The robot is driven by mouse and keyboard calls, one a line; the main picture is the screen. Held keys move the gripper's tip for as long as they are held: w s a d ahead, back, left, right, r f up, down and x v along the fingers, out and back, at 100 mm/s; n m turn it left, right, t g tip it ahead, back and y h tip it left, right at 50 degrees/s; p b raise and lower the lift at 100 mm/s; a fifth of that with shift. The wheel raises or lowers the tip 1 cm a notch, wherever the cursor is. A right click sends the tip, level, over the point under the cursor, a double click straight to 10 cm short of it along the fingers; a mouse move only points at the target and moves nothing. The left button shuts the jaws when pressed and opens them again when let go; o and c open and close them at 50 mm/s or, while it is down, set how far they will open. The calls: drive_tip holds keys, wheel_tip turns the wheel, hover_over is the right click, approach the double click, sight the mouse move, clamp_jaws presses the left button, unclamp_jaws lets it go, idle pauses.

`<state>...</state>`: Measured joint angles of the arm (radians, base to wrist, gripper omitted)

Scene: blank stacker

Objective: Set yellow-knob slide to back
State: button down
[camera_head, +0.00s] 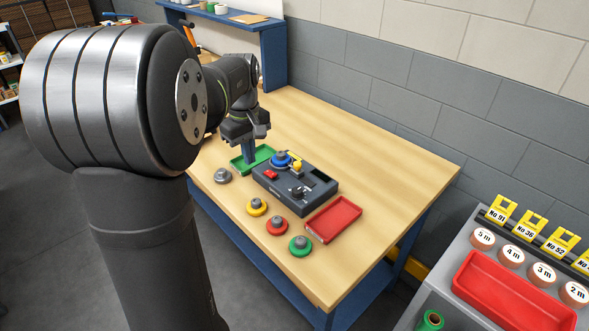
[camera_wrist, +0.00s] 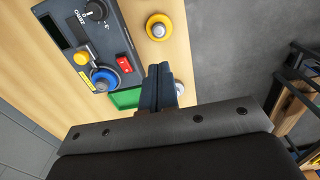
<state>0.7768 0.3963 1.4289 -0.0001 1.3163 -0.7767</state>
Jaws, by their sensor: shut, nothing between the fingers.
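The yellow knob (camera_head: 297,167) of the slide stands on top of the dark grey device box (camera_head: 312,199), beside a blue round piece (camera_head: 281,159). In the wrist view the yellow knob (camera_wrist: 82,58) is left of the blue piece (camera_wrist: 103,78). The slide's track is hard to make out. My gripper (camera_head: 249,156) is shut and empty, pointing down over the near side of the green tray, to the left of the box and apart from the knob. In the wrist view its closed fingers (camera_wrist: 160,70) show right of the box.
The box also carries a red switch (camera_head: 270,175) and a black dial (camera_head: 297,192). A green tray (camera_head: 263,152) lies left of it, a red tray (camera_head: 334,217) right. Grey, yellow, red and green knobbed discs (camera_head: 256,207) line the front. The table's right back is clear.

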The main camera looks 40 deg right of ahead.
sight(298, 163)
idle(0.3)
drive_tip(key=c, duration=1.9)
unclamp_jaws()
drive_tip(key=shift+c, duration=0.2)
drive_tip(key=o, duration=0.4)
drive_tip(key=shift+d+r, duration=0.2)
drive_tip(key=shift+d, duration=0.2)
drive_tip(key=o, duration=0.3)
drive_tip(key=d+r+n, duration=0.2)
drive_tip(key=d, duration=0.2)
drive_tip(key=d+r+n, duration=0.2)
drive_tip(key=d+n, duration=0.1)
drive_tip(key=d, duration=0.2)
drive_tip(key=d+r+n, duration=0.3)
drive_tip(key=d, duration=0.2)
drive_tip(key=shift+s, duration=0.35)
drive_tip(key=shift+o, duration=0.2)
drive_tip(key=shift+n, duration=0.5)
drive_tip(key=f, duration=1.7)
drive_tip(key=shift+s+d, duration=0.15)
drive_tip(key=shift+d, duration=0.2)
